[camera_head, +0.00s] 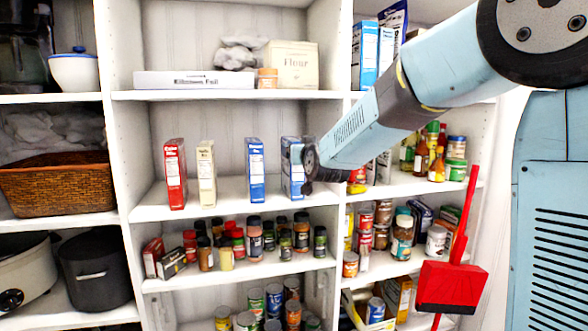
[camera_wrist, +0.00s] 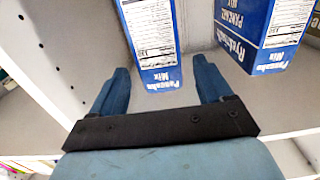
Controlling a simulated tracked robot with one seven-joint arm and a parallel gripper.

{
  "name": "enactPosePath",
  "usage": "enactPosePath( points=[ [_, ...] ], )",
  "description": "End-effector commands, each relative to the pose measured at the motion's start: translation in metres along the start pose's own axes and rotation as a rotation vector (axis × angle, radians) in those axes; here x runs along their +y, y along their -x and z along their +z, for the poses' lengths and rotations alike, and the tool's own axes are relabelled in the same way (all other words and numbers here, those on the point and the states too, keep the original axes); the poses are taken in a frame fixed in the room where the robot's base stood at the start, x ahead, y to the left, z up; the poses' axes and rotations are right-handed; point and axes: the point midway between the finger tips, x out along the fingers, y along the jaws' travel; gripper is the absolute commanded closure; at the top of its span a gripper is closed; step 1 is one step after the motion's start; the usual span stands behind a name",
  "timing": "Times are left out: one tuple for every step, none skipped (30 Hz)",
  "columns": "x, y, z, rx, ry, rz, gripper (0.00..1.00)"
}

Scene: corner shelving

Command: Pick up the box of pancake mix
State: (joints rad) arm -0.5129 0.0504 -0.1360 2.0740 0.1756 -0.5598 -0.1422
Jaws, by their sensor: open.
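A blue-and-white pancake mix box (camera_head: 293,168) stands upright on the middle shelf, near the right divider. My gripper (camera_head: 311,160) is at its right front and partly hides it. In the wrist view, where the lettering is upside down, the box (camera_wrist: 153,35) lies between my open fingers (camera_wrist: 162,72). A gap shows on each side of it, and nothing is clamped. A second blue pancake mix box (camera_wrist: 262,22) stands on the other side in that view. It appears to be the blue box (camera_head: 255,170) to the left in the head view.
The white divider wall (camera_wrist: 50,50) is close beside my gripper. A red box (camera_head: 175,173) and a cream box (camera_head: 206,174) stand farther left on the same shelf (camera_head: 230,190). Jars fill the shelf below. Bare shelf shows between the boxes.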

Motion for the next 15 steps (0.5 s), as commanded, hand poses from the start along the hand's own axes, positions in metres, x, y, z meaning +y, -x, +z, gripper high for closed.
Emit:
enactPosePath(
  points=[
    [0.000, -0.005, 0.001, -0.001, 0.001, 0.000, 0.21],
    [0.000, -0.006, 0.001, -0.001, 0.001, 0.000, 0.21],
    [0.000, -0.008, 0.001, -0.001, 0.001, 0.000, 0.21],
    [0.000, -0.009, 0.001, -0.001, 0.001, 0.000, 0.21],
    [0.000, -0.010, 0.001, -0.001, 0.001, 0.000, 0.21],
    [0.000, -0.011, 0.000, 0.000, 0.001, 0.000, 0.21],
    [0.000, -0.013, 0.001, 0.000, 0.001, 0.000, 0.21],
    [0.000, -0.016, 0.001, 0.000, 0.001, 0.000, 0.21],
    [-0.001, -0.019, 0.001, -0.001, 0.001, 0.000, 0.21],
    [-0.001, -0.023, 0.002, -0.002, 0.001, 0.000, 0.21],
    [-0.001, -0.027, 0.003, -0.001, 0.001, -0.001, 0.21],
    [-0.002, -0.033, 0.003, -0.001, 0.001, -0.001, 0.21],
    [-0.002, -0.037, 0.003, -0.001, 0.001, -0.001, 0.21],
    [-0.002, -0.041, 0.004, -0.001, 0.002, -0.001, 0.21],
    [-0.002, -0.046, 0.003, 0.000, 0.002, 0.000, 0.21]
  ],
)
